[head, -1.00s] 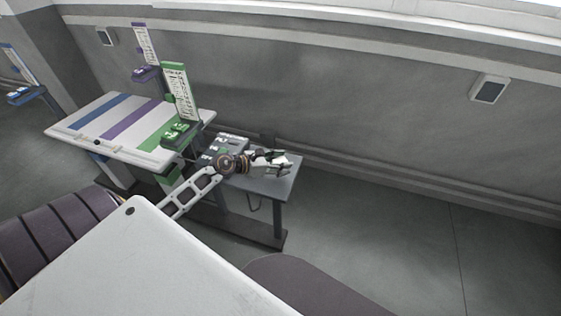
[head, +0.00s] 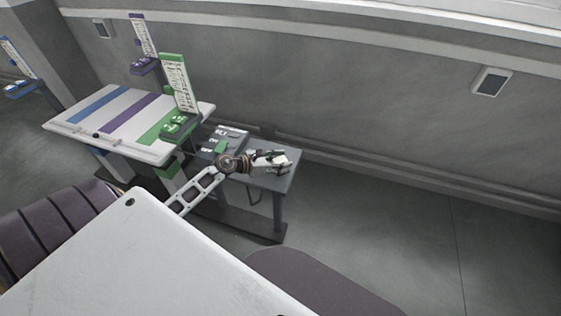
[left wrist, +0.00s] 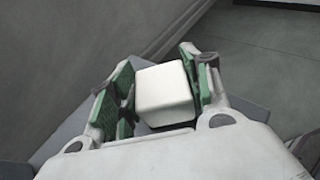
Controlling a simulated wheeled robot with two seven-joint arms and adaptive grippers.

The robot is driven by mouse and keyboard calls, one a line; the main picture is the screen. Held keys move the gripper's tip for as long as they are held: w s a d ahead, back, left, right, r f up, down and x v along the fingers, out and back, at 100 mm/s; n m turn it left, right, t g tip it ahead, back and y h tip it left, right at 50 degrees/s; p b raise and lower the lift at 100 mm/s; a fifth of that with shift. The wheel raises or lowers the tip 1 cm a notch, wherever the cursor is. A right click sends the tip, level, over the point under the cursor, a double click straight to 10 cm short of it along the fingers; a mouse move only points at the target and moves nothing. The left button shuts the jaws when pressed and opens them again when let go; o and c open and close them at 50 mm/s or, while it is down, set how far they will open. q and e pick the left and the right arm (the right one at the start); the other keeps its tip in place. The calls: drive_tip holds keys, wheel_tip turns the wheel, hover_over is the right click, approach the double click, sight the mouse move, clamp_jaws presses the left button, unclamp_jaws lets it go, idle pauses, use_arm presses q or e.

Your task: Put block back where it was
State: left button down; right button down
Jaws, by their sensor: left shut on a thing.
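A white block (left wrist: 164,94) sits between the green-padded fingers of my left gripper (left wrist: 160,92) in the left wrist view. The gripper is shut on it. In the head view my left gripper (head: 275,161) is over the right part of a small grey table (head: 272,181). The block is hard to make out there. I cannot tell whether the block touches the tabletop. My right gripper is not in view.
Left of the gripper, the grey table carries a dark control box (head: 226,138) with labels. A white table (head: 75,124) with blue, purple and green stripes stands farther left. A green sign stand (head: 178,85) rises beside it. Open floor lies to the right.

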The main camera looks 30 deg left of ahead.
use_arm(q)
drive_tip(key=shift+w+r, duration=0.1)
drive_tip(key=shift+r, duration=0.05)
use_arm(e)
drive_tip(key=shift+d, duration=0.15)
use_arm(q)
drive_tip(key=c, duration=1)
unclamp_jaws()
drive_tip(key=shift+f, duration=0.25)
drive_tip(key=shift+o, duration=1.5)
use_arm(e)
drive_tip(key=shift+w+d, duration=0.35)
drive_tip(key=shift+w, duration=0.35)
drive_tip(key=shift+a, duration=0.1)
